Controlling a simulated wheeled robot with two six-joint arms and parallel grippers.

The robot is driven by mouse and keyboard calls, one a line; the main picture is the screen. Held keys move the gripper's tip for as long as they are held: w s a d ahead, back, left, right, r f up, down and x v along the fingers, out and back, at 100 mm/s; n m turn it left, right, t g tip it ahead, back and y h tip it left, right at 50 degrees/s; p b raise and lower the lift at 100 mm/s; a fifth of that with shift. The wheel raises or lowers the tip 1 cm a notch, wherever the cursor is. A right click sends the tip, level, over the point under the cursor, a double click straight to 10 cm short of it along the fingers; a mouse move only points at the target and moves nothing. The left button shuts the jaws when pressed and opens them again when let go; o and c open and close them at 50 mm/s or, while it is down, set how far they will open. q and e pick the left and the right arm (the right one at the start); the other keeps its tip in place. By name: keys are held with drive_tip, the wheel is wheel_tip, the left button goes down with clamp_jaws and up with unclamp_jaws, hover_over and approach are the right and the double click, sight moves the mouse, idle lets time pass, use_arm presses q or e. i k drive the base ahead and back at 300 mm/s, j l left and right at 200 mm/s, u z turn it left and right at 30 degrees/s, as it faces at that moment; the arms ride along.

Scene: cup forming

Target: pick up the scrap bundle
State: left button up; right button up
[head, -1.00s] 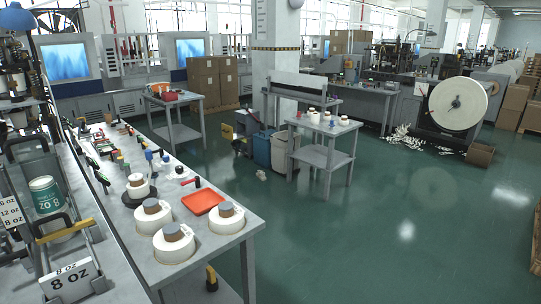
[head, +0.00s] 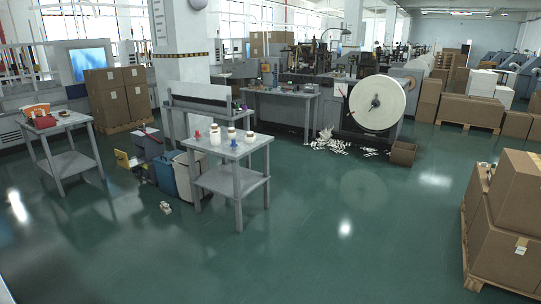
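A small whitish crumpled bundle (head: 166,208) lies on the green floor, in front of the blue bin. It is too small to tell for sure that it is the scrap bundle. Loose white scraps (head: 330,143) also lie strewn on the floor below the large white paper roll (head: 377,103). Neither of my grippers is in the head view.
A blue bin (head: 161,173) and a grey bin (head: 188,178) stand beside a small grey table (head: 236,150) with bottles on it. Another table (head: 62,150) stands at left. Stacked boxes (head: 510,215) on a pallet fill the right edge. The floor between is clear.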

sight(165, 207)
drive_tip(key=i+u, duration=0.2)
drive_tip(key=i, duration=0.5)
drive_tip(key=i+u, duration=0.25)
drive_tip(key=i, duration=0.4)
drive_tip(key=i+l+u, duration=0.2)
drive_tip(key=i, duration=0.5)
